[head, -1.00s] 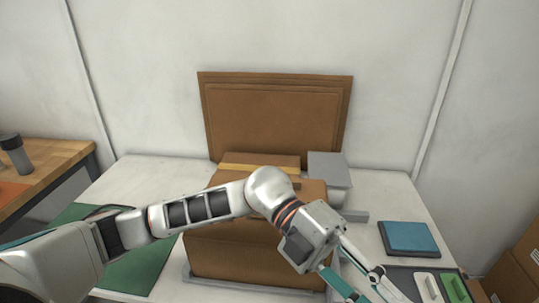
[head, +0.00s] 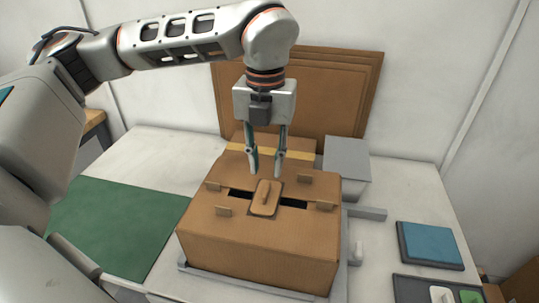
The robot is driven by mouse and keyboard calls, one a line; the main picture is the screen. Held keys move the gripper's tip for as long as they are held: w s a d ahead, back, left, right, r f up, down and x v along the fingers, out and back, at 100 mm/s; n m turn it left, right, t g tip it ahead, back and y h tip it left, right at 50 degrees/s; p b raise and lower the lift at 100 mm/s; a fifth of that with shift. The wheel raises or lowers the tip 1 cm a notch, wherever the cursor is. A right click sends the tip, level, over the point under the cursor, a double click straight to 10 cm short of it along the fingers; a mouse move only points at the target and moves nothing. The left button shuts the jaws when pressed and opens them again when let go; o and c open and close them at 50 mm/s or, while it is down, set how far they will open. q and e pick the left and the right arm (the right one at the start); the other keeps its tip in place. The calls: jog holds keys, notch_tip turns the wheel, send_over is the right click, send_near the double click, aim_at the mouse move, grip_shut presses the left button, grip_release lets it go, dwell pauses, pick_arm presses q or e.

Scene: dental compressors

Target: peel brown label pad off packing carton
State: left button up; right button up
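The packing carton (head: 258,240) stands on the white table in a low grey frame, its top flaps nearly closed over a dark slot. The brown label pad (head: 265,199), a small rounded piece with a raised grip, lies across the middle of the slot. Several small brown tabs stand on the flaps around it. My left gripper (head: 266,172) points down just above and behind the pad, fingers apart with nothing between them. It looks clear of the pad. My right gripper is not in view.
A green mat (head: 118,225) lies left of the carton. A grey box (head: 346,161) stands behind right, and brown boards (head: 335,90) lean on the wall. A blue pad (head: 430,243) and a dark tray (head: 420,290) with small white and green pieces lie to the right.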

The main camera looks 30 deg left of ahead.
aim_at(267, 188)
pick_arm(q)
notch_tip(267, 188, down, 7)
jog(key=shift+r, duration=0.15)
dwell(0.4)
grip_shut()
jog(key=shift+r, duration=0.15)
dwell(0.5)
jog(key=shift+r+p, duration=0.5)
jog(key=shift+r, duration=0.1)
dwell(0.3)
jog(key=shift+r+p, duration=0.45)
jog(key=shift+r, duration=0.35)
dwell(0.7)
